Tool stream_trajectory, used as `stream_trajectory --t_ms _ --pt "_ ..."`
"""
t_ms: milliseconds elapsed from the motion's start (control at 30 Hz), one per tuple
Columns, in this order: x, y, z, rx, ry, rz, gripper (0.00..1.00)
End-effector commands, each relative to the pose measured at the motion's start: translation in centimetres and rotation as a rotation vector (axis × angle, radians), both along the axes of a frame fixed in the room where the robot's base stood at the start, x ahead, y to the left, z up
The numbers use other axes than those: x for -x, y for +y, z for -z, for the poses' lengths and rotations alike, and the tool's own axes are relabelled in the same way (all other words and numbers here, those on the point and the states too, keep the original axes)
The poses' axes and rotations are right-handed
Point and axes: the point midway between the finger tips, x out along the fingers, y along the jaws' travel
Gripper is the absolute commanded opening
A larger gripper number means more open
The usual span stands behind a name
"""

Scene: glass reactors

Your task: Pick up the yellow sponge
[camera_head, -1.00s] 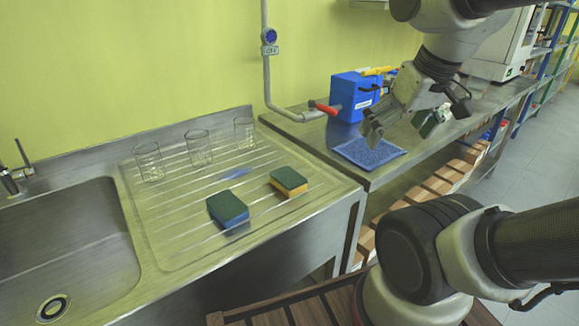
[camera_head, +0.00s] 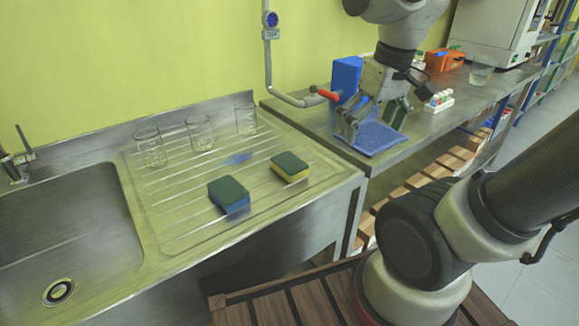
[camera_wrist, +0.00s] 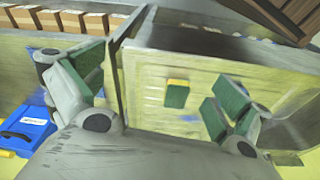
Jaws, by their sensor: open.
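The yellow sponge (camera_head: 290,172) has a dark green top and lies on the ribbed drainboard right of the sink. It also shows small in the wrist view (camera_wrist: 177,95), mostly as its green face with a yellow edge, between my fingers and some distance away. A similar sponge with a blue body (camera_head: 229,200) lies to its left and nearer. My gripper (camera_head: 373,120) is over the blue mat on the right bench, open and empty. Its two green-padded fingers are spread wide in the wrist view (camera_wrist: 152,95).
Several clear glass beakers (camera_head: 200,134) stand along the back of the drainboard (camera_head: 180,215). A grey pipe with a red handle (camera_head: 328,95) rises behind, between sponge and gripper. A blue box (camera_head: 346,76) stands behind the blue mat (camera_head: 370,144).

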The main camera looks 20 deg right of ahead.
Motion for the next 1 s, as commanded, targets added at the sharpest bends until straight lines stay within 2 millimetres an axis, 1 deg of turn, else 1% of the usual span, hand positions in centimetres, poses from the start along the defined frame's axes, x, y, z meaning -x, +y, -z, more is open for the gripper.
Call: stream_trajectory --t_ms 33,67,100,167,200,267,333,400,500,600,733,867,1000 --pt "-1.5 1.3 1.1 0.012 0.059 -0.063 1.0" --pt "-2.4 2.0 1.7 0.022 0.085 -0.112 1.0" --pt "-3.6 2.9 2.4 0.034 0.116 -0.192 1.0" --pt "-5.3 4.4 3.6 0.052 0.155 -0.329 1.0" --pt "-6.5 5.4 4.5 0.063 0.175 -0.429 1.0" --pt "-8.1 6.9 5.8 0.077 0.203 -0.593 1.0" --pt "-10.0 8.7 7.4 0.09 0.223 -0.807 1.0" --pt "-11.7 10.0 8.6 0.1 0.224 -1.018 1.0" --pt "-13.7 11.0 9.0 0.116 0.191 -1.267 1.0" --pt "-15.0 11.5 8.3 0.141 0.137 -1.472 1.0" --pt "-15.4 11.6 8.2 0.162 0.109 -1.658 1.0" --pt "-15.5 11.6 8.7 0.168 0.103 -1.736 1.0" --pt "-15.4 11.6 10.4 0.168 0.105 -1.742 1.0"
